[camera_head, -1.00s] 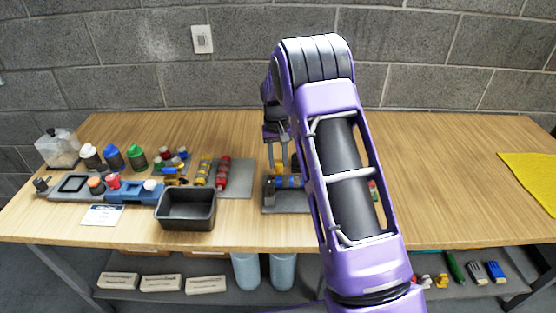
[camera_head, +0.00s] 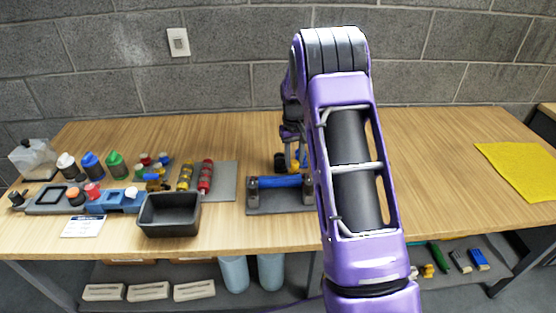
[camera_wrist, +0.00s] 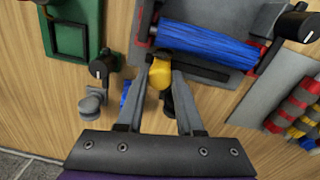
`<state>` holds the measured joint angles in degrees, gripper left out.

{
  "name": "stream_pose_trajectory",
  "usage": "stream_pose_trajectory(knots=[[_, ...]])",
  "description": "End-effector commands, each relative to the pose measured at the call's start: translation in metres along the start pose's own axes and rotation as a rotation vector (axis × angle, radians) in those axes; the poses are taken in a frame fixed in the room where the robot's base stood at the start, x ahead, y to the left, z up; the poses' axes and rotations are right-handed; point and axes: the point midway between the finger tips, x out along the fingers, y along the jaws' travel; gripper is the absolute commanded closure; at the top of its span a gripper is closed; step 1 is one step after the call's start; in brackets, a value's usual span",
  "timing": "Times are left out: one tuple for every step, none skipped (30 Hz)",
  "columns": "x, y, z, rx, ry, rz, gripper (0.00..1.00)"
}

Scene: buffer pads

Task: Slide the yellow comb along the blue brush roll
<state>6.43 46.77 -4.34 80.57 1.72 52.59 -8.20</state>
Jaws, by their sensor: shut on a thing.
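The blue brush roll (camera_head: 280,181) lies level in a grey stand (camera_head: 253,196) on the table. It also shows in the wrist view (camera_wrist: 212,45), between dark end supports with red parts. My gripper (camera_wrist: 164,73) is shut on the yellow comb (camera_wrist: 159,75) in the wrist view. A dark bar (camera_wrist: 200,67) runs from the comb alongside the roll. The comb is near the roll's left end in that view; I cannot tell whether it touches the bristles. In the head view my arm hides the roll's right end and most of my gripper.
Left of the stand are a grey plate (camera_head: 222,184) with red and yellow rolls (camera_head: 205,177) and a black bin (camera_head: 170,214). A green fixture (camera_wrist: 72,38) and a grey knobbed part (camera_wrist: 92,103) stand close to my gripper. A yellow cloth (camera_head: 525,170) lies far right.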

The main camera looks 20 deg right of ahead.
Motion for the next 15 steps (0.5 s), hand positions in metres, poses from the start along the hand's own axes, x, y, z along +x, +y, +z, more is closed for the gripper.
stream_pose_trajectory(knots=[[-0.0011,0.0025,-0.0006,0.0,0.004,0.001,1.0],[-0.0011,0.003,-0.0006,0.0,0.004,0.001,1.0],[-0.0011,0.0032,-0.0006,-0.001,0.004,0.001,1.0],[-0.0011,0.0031,-0.0006,-0.001,0.004,0.001,1.0],[-0.0011,0.003,-0.0006,-0.001,0.004,0.001,1.0],[-0.0011,0.0029,-0.0007,-0.001,0.004,0.001,1.0],[-0.0012,0.0029,-0.0007,-0.001,0.004,0.001,1.0],[-0.0012,0.0028,-0.0007,-0.001,0.004,0.001,1.0],[-0.0012,0.0027,-0.0008,-0.001,0.004,0.001,1.0],[-0.0012,0.0027,-0.0008,-0.001,0.004,0.001,0.61],[-0.0012,0.0026,-0.0008,-0.001,0.004,0.001,0.55],[-0.0011,0.0026,-0.0007,-0.001,0.004,0.001,0.48],[-0.001,0.0025,-0.0006,-0.001,0.004,0.001,0.43],[-0.0009,0.0025,-0.0005,-0.001,0.004,0.001,0.37],[-0.0008,0.0024,-0.0004,-0.001,0.003,0.0,0.34]])
